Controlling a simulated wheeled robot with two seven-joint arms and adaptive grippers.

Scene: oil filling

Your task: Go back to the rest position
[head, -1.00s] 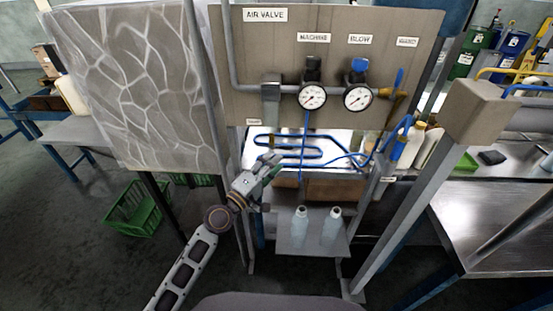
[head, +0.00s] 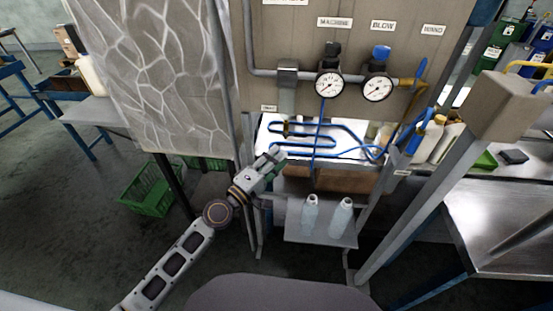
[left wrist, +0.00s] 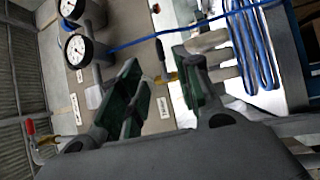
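My left arm (head: 180,262) reaches in from the lower left in the head view. Its gripper (head: 270,157) is in front of the air valve panel's lower left, above and left of two pale bottles (head: 310,214) on a small shelf. In the left wrist view, the green-padded fingers (left wrist: 160,92) stand apart, and I see nothing held between them. The panel (head: 300,50) carries two round gauges (head: 329,85), which also show at the upper left of the left wrist view (left wrist: 76,48). My right gripper is in neither view.
A grey post (head: 222,70) stands close behind and left of the left gripper. A slanted metal frame post (head: 415,195) is at right, beside a steel table (head: 500,225). A green crate (head: 148,190) is on the floor at left. Blue tubing (head: 330,128) hangs below the gauges.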

